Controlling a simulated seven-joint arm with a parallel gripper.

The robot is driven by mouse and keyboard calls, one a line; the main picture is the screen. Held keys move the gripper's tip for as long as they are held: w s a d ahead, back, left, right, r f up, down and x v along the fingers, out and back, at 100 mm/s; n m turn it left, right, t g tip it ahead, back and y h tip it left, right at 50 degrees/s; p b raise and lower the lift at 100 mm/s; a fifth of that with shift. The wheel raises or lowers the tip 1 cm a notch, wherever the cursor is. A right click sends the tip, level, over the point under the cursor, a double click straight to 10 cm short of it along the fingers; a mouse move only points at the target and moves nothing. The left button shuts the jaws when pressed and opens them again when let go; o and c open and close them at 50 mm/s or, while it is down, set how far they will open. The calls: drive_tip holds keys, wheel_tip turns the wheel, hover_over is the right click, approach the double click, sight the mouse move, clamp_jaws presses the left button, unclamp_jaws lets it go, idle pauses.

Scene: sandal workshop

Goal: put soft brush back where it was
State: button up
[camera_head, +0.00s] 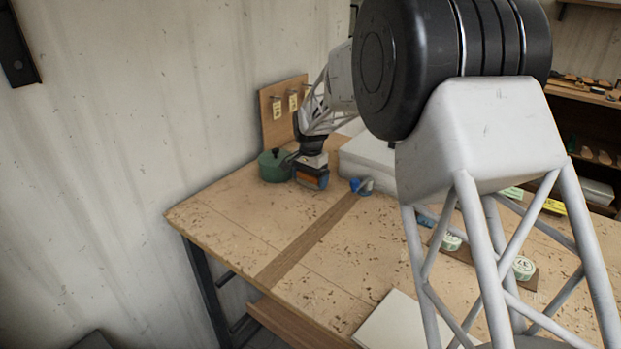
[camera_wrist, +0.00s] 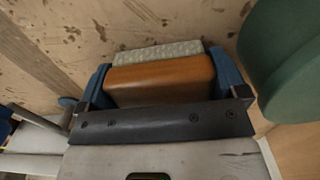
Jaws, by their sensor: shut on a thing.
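The soft brush has an orange-brown wooden block and a pale, textured face in the wrist view (camera_wrist: 160,74). My gripper (camera_wrist: 165,82) has its blue fingers shut on the two ends of the block. In the head view, the brush (camera_head: 309,173) is at the far left part of the workbench, just right of a green pot. My gripper (camera_head: 311,178) points down there. I cannot tell whether the brush touches the bench top.
The green lidded pot (camera_head: 273,167) stands close beside the brush. A pegboard (camera_head: 281,112) with tags is behind it. A blue item (camera_head: 362,186) and a white block (camera_head: 368,157) are to the right. The bench (camera_head: 240,214) is bare in front.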

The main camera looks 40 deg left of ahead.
drive_tip(key=shift+f, duration=0.1)
drive_tip(key=o, duration=0.5)
wheel_tip(320, 180, up, 12)
drive_tip(key=shift+r, duration=0.15)
idle(0.6)
drive_tip(key=shift+d, duration=0.1)
idle(0.9)
